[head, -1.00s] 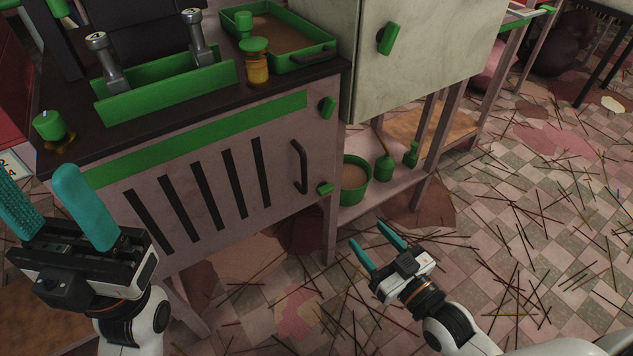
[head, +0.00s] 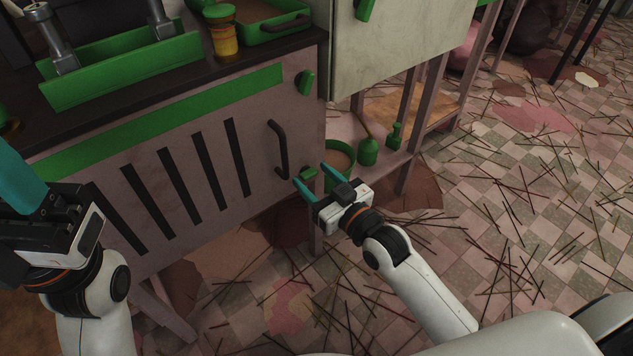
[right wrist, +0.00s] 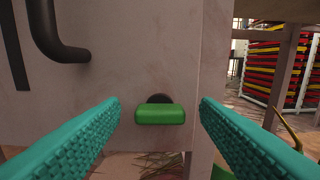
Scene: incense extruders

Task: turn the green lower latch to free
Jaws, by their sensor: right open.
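The green lower latch (head: 308,173) is on the lower right of the slatted cabinet front. In the right wrist view the latch (right wrist: 160,114) lies lengthwise level, in front of a dark round hole. My right gripper (head: 309,177) is open, with its teal fingers (right wrist: 70,140) on either side of the latch and gaps to it on both sides. Whether the tips reach the latch's depth I cannot tell. My left gripper is partly cut off at the left edge; one teal finger (head: 20,185) shows, and its opening is hidden.
A dark door handle (head: 280,150) is left of the latch, and a green upper latch (head: 305,82) is above it. A green pot (head: 338,158) and green bottles (head: 368,151) stand on a low shelf to the right. Sticks litter the tiled floor.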

